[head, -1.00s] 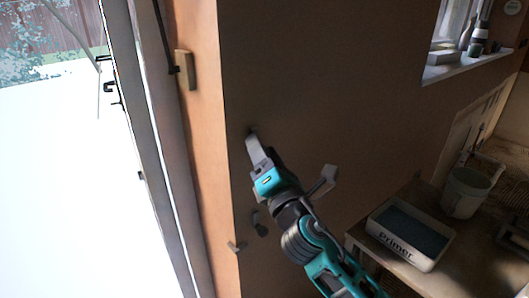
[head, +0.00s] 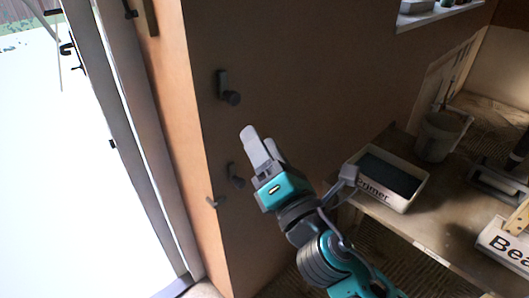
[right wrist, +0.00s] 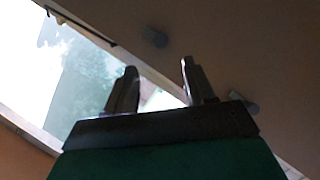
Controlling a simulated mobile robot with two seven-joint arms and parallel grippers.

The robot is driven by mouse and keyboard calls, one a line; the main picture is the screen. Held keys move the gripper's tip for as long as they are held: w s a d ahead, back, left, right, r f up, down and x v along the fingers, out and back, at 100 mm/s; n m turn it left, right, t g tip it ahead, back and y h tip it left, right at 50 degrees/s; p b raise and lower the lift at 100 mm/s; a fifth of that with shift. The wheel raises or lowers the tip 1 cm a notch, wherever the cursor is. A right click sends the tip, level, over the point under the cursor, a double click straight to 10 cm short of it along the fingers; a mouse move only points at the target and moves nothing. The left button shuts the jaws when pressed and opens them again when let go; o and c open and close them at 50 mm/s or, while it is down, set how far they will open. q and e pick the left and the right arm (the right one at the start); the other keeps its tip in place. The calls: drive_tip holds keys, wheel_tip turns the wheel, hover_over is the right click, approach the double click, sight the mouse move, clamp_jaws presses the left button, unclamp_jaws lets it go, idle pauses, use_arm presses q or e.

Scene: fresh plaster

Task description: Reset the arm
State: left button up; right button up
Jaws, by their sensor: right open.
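My right gripper (head: 258,147) is in the middle of the head view, in front of the brown wall, with its fingers pointing up and to the left. In the right wrist view its two fingers (right wrist: 160,85) stand apart with nothing between them. A dark hook or knob (head: 229,88) on the wall is above and left of the fingertips, apart from them. A second dark knob (head: 235,175) is on the wall just left of the gripper. My left gripper is not in view.
A bright door opening (head: 70,190) is at the left. A bench (head: 450,225) at the right holds a white tray marked Primer (head: 405,201), a grey bucket (head: 437,137) and another box (head: 505,243). A windowsill (head: 430,16) is at the top right.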

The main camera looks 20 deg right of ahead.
drive_tip(key=shift+s, duration=0.15)
idle(0.3)
drive_tip(key=s+f+m+g, duration=0.3)
drive_tip(key=f+m, duration=0.5)
drive_tip(key=f, duration=0.2)
drive_tip(key=s+d+f+m+g, duration=0.1)
drive_tip(key=s+f+m+g, duration=0.3)
drive_tip(key=f+m, duration=0.4)
drive_tip(key=s+f+m+g, duration=0.3)
drive_tip(key=f+m, duration=0.5)
drive_tip(key=f, duration=0.5)
drive_tip(key=shift+s+d+f+m+y, duration=0.15)
drive_tip(key=shift+s+f+m+y, duration=0.2)
drive_tip(key=shift+s, duration=0.2)
drive_tip(key=shift+c, duration=0.4)
